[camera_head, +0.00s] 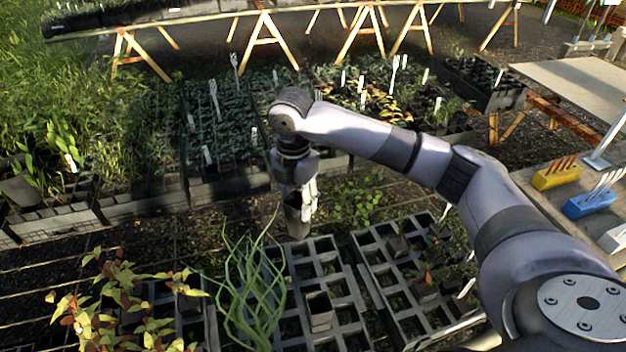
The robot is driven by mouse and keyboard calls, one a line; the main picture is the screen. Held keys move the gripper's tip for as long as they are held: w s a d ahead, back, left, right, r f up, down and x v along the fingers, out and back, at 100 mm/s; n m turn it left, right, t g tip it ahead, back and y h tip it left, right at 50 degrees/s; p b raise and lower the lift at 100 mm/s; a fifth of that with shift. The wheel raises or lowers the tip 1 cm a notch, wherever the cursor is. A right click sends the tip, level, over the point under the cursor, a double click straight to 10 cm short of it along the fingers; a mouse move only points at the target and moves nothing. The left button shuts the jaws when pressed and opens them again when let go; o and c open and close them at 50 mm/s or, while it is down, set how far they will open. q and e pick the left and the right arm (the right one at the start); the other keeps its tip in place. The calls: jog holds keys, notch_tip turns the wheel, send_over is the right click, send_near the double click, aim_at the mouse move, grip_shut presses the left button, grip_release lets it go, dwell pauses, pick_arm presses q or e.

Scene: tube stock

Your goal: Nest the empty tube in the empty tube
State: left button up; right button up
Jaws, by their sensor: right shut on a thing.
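My right gripper (302,190) points down and is shut on a dark grey empty tube (298,222). The held tube hangs roughly upright near the far left corner of the middle grid tray (345,272); the gap beneath it is hard to judge. Another dark tube (320,312) stands in a cell of that tray, nearer to me, with its open top showing and no plant visible in it. The held tube is apart from it. My left gripper is not in view.
A grid tray (366,250) on the right holds a few tubes, one with a reddish seedling (427,272). Tall green grassy leaves (250,290) overhang the middle tray's left side. Yellow-leaved plants stand front left. Yellow (556,176) and blue (590,205) label blocks sit on the right bench.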

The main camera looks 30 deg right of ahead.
pick_arm(q)
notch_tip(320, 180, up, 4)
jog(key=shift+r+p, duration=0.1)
jog(key=shift+p, duration=1.1)
pick_arm(e)
jog(key=s+a+f+n, duration=0.3)
jog(key=a+f+n, duration=0.1)
jog(key=a+n, duration=0.3)
jog(key=shift+a+f+n, duration=0.2)
jog(key=shift+f+n, duration=0.05)
jog(key=shift+n, duration=0.85)
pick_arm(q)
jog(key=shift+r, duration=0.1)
pick_arm(e)
jog(key=shift+f, duration=0.15)
jog(key=shift+f, duration=0.2)
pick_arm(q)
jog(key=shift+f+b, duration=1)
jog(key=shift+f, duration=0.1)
pick_arm(e)
notch_tip(320, 180, down, 6)
jog(key=shift+f, duration=0.1)
jog(key=o, duration=0.8)
jog(key=shift+o, duration=0.2)
